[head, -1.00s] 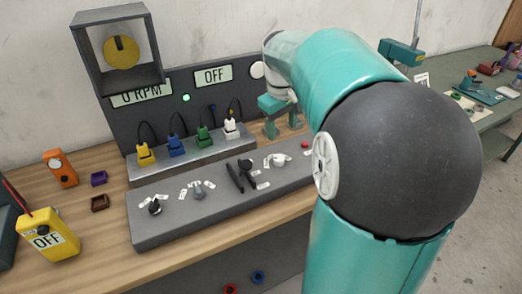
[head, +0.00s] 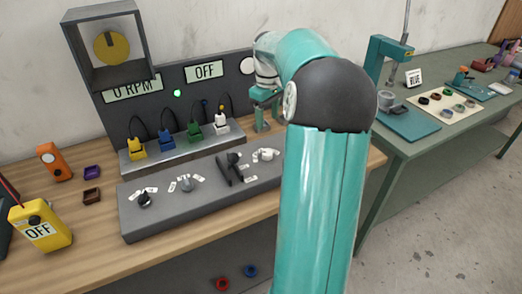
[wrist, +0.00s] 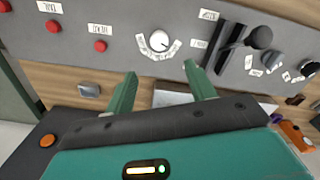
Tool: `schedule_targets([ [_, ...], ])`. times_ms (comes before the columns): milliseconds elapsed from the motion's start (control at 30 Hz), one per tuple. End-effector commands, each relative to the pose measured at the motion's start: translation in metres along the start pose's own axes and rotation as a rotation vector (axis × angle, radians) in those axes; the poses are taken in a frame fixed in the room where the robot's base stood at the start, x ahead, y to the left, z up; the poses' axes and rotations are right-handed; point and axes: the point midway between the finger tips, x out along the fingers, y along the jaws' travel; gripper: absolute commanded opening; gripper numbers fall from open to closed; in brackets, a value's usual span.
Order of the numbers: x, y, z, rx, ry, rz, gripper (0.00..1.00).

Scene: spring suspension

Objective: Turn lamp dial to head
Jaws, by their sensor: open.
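A sloped grey control panel (head: 205,205) on the wooden bench carries a white dial (head: 264,155), a grey dial (head: 186,184) and a black dial (head: 145,199), each with small labels around it. The labels are too small to read, so I cannot tell which dial is the lamp's. My gripper (wrist: 160,73) is open and empty. In the wrist view its two green fingers stand apart, and the white dial (wrist: 158,41) shows just beyond the gap between them, not touched. In the head view my gripper (head: 266,122) is behind the white dial, near the back board.
Black levers (head: 230,168) stand beside the white dial. Red buttons (wrist: 100,45) are on its other side. A raised ledge with coloured plugs (head: 194,131) runs behind the panel. A yellow meter (head: 40,228) stands at the left. A green table (head: 430,150) is at the right.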

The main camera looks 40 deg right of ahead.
Motion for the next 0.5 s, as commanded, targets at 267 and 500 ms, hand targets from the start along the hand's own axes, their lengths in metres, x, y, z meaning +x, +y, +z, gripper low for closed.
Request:
schedule_targets([
  [267, 0.034, 0.003, 0.004, 0.007, -0.003, -0.002, 0.55],
  [500, 0.082, 0.002, 0.003, 0.006, -0.002, -0.002, 0.55],
])
